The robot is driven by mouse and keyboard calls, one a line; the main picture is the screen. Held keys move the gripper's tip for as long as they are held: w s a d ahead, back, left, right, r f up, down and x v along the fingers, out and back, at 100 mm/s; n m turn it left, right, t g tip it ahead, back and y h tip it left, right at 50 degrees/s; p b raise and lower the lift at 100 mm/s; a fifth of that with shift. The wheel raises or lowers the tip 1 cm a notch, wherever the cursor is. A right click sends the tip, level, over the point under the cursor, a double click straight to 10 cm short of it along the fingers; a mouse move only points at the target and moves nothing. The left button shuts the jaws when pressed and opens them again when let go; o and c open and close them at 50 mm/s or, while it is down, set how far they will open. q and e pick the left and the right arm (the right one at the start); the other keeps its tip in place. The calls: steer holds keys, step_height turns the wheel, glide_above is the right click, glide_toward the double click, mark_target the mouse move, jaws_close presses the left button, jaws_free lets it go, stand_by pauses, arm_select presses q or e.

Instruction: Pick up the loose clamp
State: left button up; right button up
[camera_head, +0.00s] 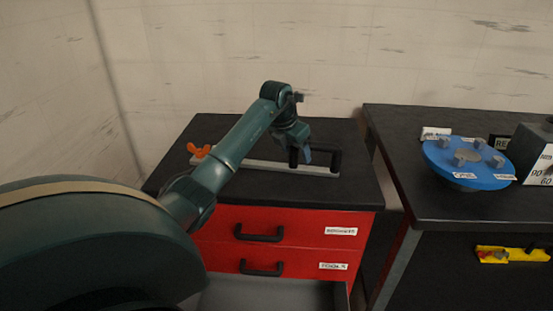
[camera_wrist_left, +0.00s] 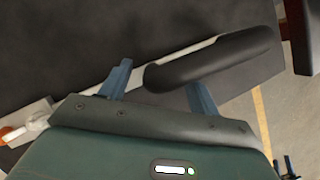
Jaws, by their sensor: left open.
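The loose clamp is a long pale bar (camera_head: 262,166) with an orange wing-shaped part (camera_head: 199,151) at its left end and a black handle (camera_head: 336,160) at its right end. It lies on the dark top of the red cabinet. My left gripper (camera_head: 300,157) is open over the right part of the bar, beside the black handle. In the left wrist view the blue fingers (camera_wrist_left: 160,86) are apart; the black handle (camera_wrist_left: 215,62) begins between them and runs past the right finger. Whether they touch it I cannot tell.
The red cabinet (camera_head: 285,224) has drawers with black handles; a lower one seems pulled out. A dark workbench (camera_head: 450,205) stands to the right, holding a blue round plate (camera_head: 467,174) with grey blocks and a labelled box (camera_head: 535,150). A gap separates cabinet and bench.

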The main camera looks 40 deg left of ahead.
arm_select(q)
steer(key=shift+w+f, duration=0.2)
steer(key=shift+f, duration=0.25)
steer(key=shift+r, duration=0.15)
jaws_close()
